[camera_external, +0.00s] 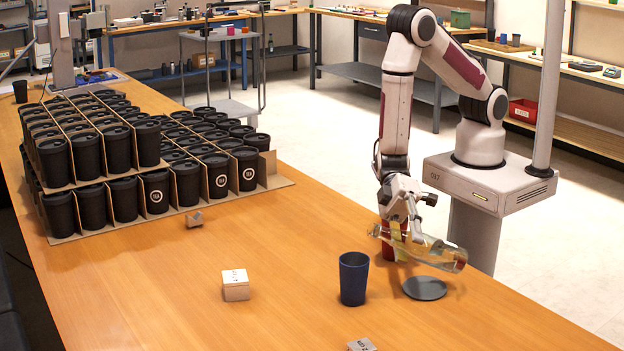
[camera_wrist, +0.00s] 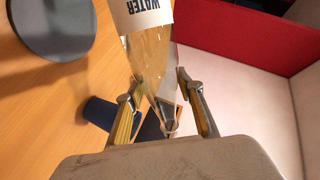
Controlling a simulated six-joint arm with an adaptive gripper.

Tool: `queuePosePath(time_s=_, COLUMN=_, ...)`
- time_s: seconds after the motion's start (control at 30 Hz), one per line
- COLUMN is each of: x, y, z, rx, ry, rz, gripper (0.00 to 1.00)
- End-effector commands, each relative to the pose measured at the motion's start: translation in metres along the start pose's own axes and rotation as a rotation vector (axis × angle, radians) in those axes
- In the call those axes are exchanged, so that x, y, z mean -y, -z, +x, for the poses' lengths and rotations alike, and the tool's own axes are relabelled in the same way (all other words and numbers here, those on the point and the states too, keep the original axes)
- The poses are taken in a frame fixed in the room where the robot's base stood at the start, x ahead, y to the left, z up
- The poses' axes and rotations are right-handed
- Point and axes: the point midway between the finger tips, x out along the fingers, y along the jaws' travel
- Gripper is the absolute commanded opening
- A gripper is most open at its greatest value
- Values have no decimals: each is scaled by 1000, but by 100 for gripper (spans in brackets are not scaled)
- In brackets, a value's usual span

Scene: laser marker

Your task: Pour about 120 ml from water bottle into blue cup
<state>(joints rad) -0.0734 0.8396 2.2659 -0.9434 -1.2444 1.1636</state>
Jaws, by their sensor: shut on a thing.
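The clear water bottle (camera_external: 436,251) is held lying nearly on its side above the table. Its "WATER" label (camera_wrist: 148,14) shows in the wrist view, with the narrowing end toward my palm. My gripper (camera_external: 404,237) is shut on the bottle, with a finger on each side of it in the wrist view (camera_wrist: 160,86). The blue cup (camera_external: 353,280) stands upright on the table, to the left of and below the bottle; it is partly hidden behind a finger in the wrist view (camera_wrist: 98,112). I cannot make out any flowing water or the cup's inside.
A flat grey disc (camera_external: 425,289) lies on the table below the bottle. Trays of black cups (camera_external: 120,147) fill the back left. The table's middle is mostly clear.

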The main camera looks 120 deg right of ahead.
Motion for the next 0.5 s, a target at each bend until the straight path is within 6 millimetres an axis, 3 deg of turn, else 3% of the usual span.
queuePosePath(time_s=0.5, x=-4, y=8, z=1, rx=-62, ry=-8, rz=-187, gripper=0)
